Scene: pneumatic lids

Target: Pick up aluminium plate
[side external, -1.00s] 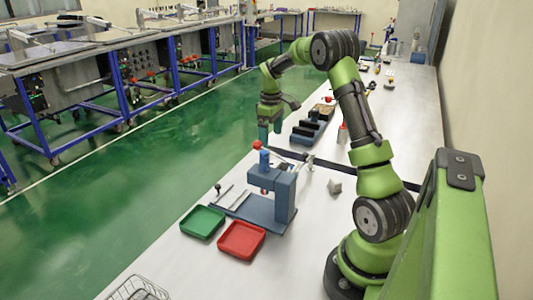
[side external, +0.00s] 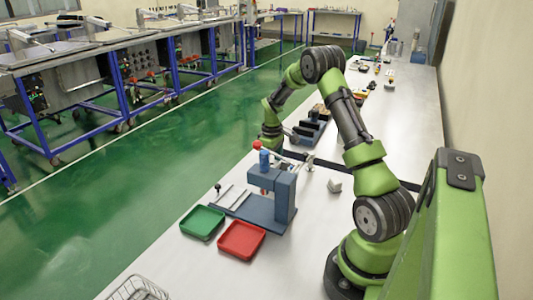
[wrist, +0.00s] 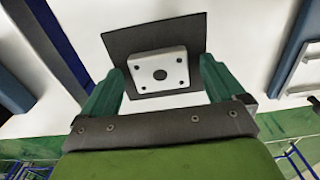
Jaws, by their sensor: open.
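The aluminium plate (wrist: 158,71) is a pale square block with a dark centre hole and small corner holes, in the wrist view. It lies on a dark square pad (wrist: 188,33) on the white table. My gripper (wrist: 160,78) is open, with one green finger on each side of the plate's near part and gaps between.
A green tray (side external: 203,222) and a red tray (side external: 241,240) stand in front of the press. A wire basket (side external: 137,290) is at the near edge. A dark holder (side external: 308,131) stands beyond the gripper. The table right of the press is mostly clear.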

